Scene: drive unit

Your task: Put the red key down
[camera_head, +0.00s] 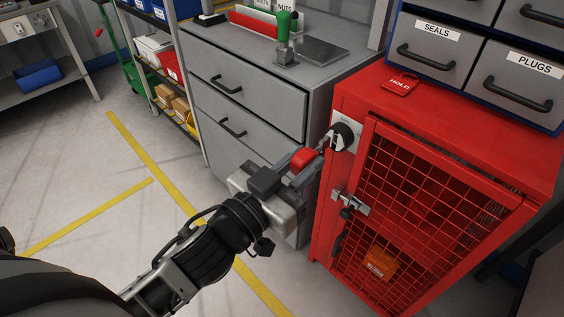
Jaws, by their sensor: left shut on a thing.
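My left gripper (299,172) comes in from the left and is shut on the red key (303,158). The red head of the key shows between the fingers. The key points toward the black-and-white round switch (343,136) on the upper left corner of the red mesh cabinet (440,130). The fingertips are close to the switch. I cannot tell whether the key's tip is in it or just in front of it. My right gripper is not in view.
A red HOLD tag (400,85) lies on the cabinet top, which has free room. A latch (350,203) is on the mesh door, and an orange box (381,262) is inside. A grey drawer unit (240,90) stands behind my gripper. Labelled drawers (436,50) stand at the back right.

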